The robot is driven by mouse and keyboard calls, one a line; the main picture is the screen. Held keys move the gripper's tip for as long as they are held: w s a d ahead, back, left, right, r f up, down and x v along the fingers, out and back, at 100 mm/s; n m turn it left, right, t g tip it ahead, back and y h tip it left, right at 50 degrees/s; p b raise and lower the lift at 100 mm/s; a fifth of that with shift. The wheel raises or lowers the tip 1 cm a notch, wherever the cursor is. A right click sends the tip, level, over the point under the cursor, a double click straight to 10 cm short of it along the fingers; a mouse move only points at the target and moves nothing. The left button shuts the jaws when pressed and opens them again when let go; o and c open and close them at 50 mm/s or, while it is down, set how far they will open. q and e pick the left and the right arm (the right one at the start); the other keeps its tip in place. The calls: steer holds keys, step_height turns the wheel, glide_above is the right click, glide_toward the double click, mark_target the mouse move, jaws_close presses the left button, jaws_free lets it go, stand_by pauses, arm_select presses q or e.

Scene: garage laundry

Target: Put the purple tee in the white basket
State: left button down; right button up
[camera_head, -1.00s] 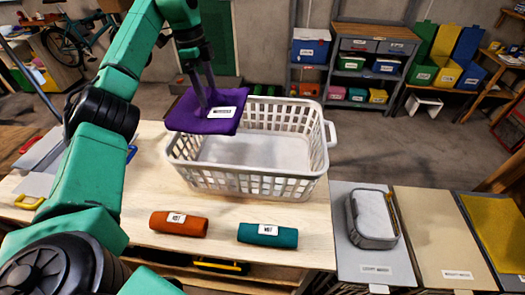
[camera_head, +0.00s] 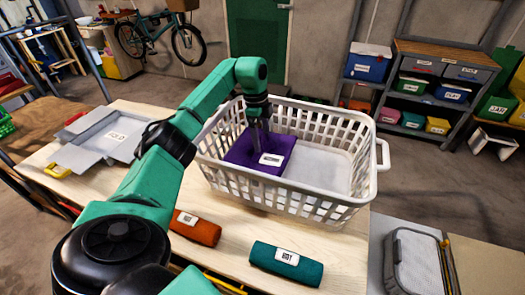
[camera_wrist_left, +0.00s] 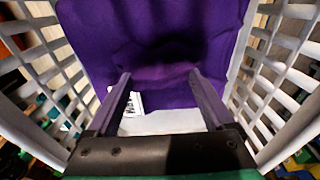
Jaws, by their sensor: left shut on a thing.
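The purple tee (camera_head: 262,149), folded flat with a white label, is inside the white basket (camera_head: 335,127), in its left half. My left gripper (camera_head: 257,148) reaches down into the basket and is shut on the purple tee. In the left wrist view the tee (camera_wrist_left: 155,30) fills the top middle, between the two fingers (camera_wrist_left: 163,85), with basket walls (camera_wrist_left: 275,60) on both sides. Whether the tee touches the basket floor is hard to tell. My right gripper is not in view.
A rolled orange cloth (camera_head: 195,227) and a rolled teal cloth (camera_head: 287,263) lie on the wooden table (camera_head: 235,235) in front of the basket. A grey folding board (camera_head: 105,138) lies to the left. A grey pouch (camera_head: 416,262) is at the lower right.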

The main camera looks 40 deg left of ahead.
arm_select(q)
step_height(320, 180, down, 6)
steer(key=shift+p, duration=0.45)
jaws_free()
steer(key=r, duration=0.4)
steer(key=r+b, duration=0.1)
steer(key=r, duration=0.2)
steer(key=a+r+b, duration=0.1)
steer(key=r, duration=0.3)
steer(key=shift+s+a+r, duration=0.1)
steer(key=shift+s+r, duration=0.15)
steer(key=shift+r, duration=0.3)
